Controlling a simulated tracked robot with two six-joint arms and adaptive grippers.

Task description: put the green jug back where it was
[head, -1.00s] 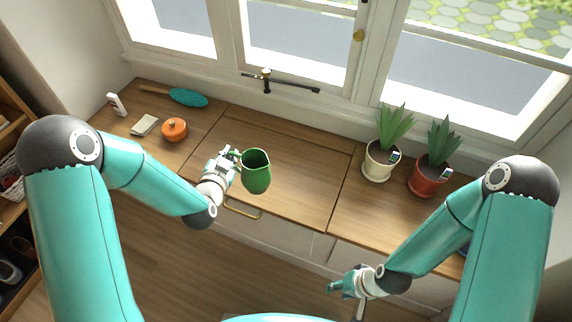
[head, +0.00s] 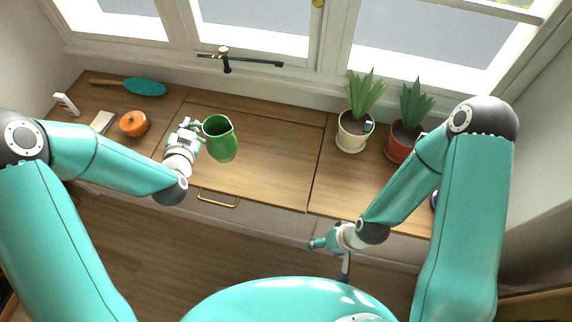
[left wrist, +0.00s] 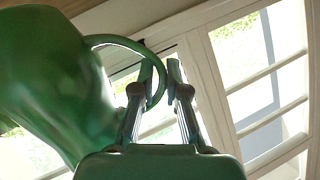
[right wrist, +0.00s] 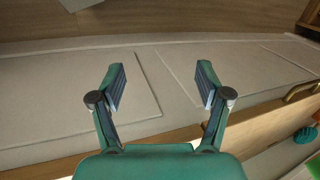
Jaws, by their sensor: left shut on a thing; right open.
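The green jug (head: 221,141) is held over the left-middle part of the wooden counter, its opening facing up. My left gripper (head: 194,133) is beside it on the left, shut on its handle. In the left wrist view the jug (left wrist: 55,85) fills the left side and its curved handle passes between the fingers (left wrist: 160,75). I cannot tell its exact height above the counter. My right gripper (head: 318,244) is open and empty, low in front of the counter; the right wrist view shows its fingers (right wrist: 160,88) spread with nothing between them.
A cream potted plant (head: 352,132) and a red potted plant (head: 401,142) stand right.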

